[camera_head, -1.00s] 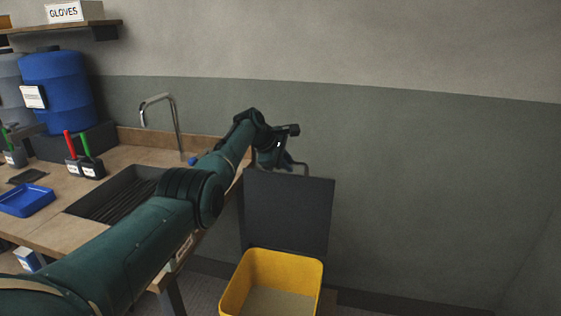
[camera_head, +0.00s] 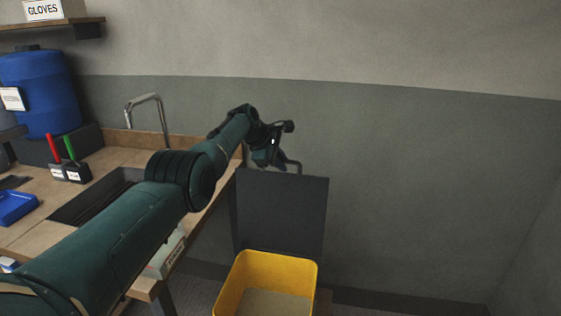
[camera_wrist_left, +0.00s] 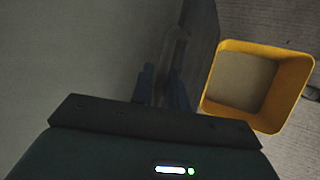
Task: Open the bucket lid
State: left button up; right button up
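My left gripper (camera_head: 276,160) is at this handle. In the left wrist view its two bluish fingers (camera_wrist_left: 162,90) stand apart beside the lid (camera_wrist_left: 200,45), with a dim strip between them. I cannot tell whether they press on the handle. The bucket (camera_wrist_left: 212,92) is to their right. My right gripper is out of view.
The wooden counter (camera_head: 110,158) with a sink and tap (camera_head: 163,118) is at left under my left arm. A blue drum (camera_head: 45,95), pen holders and a blue tray (camera_head: 14,207) are further left. The wall is close behind the lid. Room right of the bucket looks free.

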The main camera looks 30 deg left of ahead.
pick_arm(q)
jog(key=shift+o, duration=1.3)
jog(key=shift+s+f, duration=0.15)
jog(key=shift+f, duration=0.05)
jog(key=shift+s+a+r+p, duration=0.2)
jog(key=shift+r+p, duration=0.45)
jog(key=shift+p, duration=0.1)
jog(key=shift+s+a+r+p, duration=0.2)
jog(key=shift+s+r+p, duration=0.25)
jog(key=shift+r, duration=0.15)
jog(key=b+v, duration=0.1)
jog(key=v, duration=0.9)
jog(key=shift+s+r, duration=0.15)
jog(key=shift+r, duration=0.25)
